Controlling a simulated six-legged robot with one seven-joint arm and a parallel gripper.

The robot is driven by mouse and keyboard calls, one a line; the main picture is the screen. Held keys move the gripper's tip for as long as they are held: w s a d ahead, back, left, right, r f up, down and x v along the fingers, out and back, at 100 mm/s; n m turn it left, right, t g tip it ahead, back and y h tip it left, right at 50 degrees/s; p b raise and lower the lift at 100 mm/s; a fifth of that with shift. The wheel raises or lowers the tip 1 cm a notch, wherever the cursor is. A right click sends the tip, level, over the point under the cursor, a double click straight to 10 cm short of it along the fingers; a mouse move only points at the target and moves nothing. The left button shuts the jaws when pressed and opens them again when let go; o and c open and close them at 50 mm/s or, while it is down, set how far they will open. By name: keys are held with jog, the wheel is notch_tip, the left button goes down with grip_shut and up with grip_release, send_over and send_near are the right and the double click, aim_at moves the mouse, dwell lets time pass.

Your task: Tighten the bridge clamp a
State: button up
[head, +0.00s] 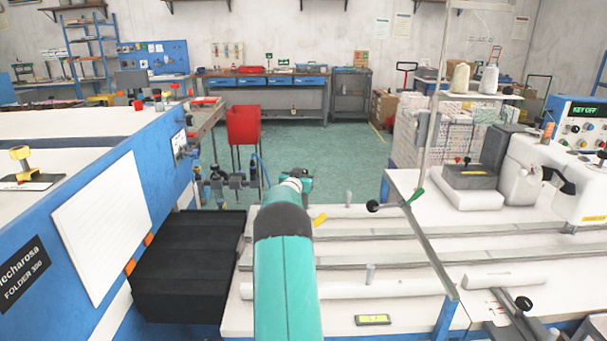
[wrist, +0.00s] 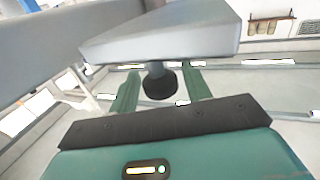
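In the wrist view, my gripper (wrist: 162,72) has its two green fingers apart. A round black knob (wrist: 159,86) on a short stem shows between them, with a visible gap on each side, below a pale grey block (wrist: 165,38). I cannot tell whether this knob belongs to bridge clamp a. Another black knob (head: 523,303) is at the lower right.
A blue folder machine (head: 150,170) stands at left, with a black ribbed surface (head: 190,262) beside it. A small yellow level (head: 373,320) lies on the table. The green floor beyond is open.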

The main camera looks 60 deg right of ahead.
jog(key=c, duration=0.7)
jog(key=shift+w+r+m+g, duration=0.15)
jog(key=shift+m+g, duration=0.35)
jog(key=shift+g, duration=0.3)
jog(key=shift+m+g, duration=1.8)
jog(key=shift+g, duration=1)
jog(key=o, duration=0.9)
